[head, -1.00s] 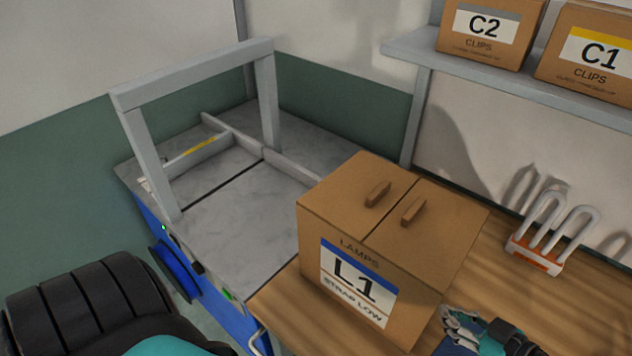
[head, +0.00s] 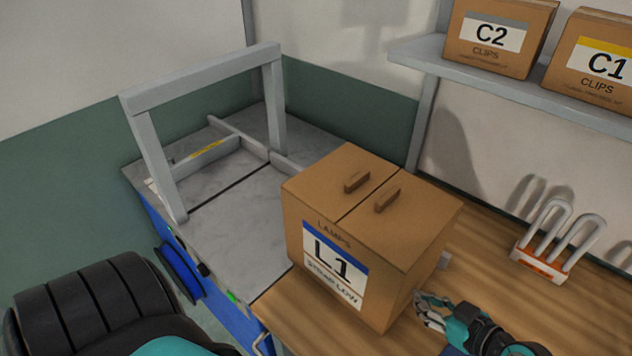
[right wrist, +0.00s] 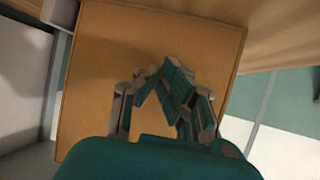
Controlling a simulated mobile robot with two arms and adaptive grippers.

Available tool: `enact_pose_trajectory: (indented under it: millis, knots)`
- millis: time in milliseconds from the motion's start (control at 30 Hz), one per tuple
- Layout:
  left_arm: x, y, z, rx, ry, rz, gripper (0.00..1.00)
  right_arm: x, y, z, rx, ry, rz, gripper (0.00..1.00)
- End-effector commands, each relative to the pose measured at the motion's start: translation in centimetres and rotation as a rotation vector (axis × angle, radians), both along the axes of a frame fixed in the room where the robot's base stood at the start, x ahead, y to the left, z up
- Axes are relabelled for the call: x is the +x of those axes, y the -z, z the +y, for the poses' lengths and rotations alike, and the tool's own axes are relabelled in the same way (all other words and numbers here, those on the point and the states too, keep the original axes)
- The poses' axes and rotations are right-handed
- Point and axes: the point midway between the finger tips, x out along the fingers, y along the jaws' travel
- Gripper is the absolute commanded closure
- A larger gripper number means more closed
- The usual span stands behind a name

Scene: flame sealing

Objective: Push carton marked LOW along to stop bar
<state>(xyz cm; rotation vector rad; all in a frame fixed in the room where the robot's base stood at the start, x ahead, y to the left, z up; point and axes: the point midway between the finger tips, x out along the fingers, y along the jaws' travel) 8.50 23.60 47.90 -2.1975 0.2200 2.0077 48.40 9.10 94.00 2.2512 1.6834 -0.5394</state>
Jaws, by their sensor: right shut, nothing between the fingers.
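The brown carton (head: 375,225) marked L1, LAMPS and STRAP LOW stands upright on the wooden bench, near the edge of the grey machine top. Two small handle-like blocks sit on its lid. A low grey bar with a yellow strip (head: 208,152), apparently the stop bar, lies on the machine top beyond the grey arch. My right gripper (head: 428,308) is shut and empty at the carton's right side, its fingertips at or very near the wall. In the right wrist view the carton (right wrist: 110,50) fills the space ahead of the fingers. My left gripper is out of view.
The grey arch (head: 200,80) stands over the machine top (head: 235,205), which is clear between arch and carton. A low guide rail (head: 285,163) runs along its far side. A white-looped rack (head: 545,262) stands on the bench (head: 480,240). Cartons C2 (head: 497,38) and C1 (head: 598,65) sit on a shelf.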

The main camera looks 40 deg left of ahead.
Motion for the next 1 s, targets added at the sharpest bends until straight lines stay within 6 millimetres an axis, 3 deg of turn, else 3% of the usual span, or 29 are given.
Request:
enact_pose_trajectory:
  millis: [1000]
  knots:
    - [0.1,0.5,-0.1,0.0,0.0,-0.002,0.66,0.2,0.0,7.3,0.002,-0.002,0.0,1.0]
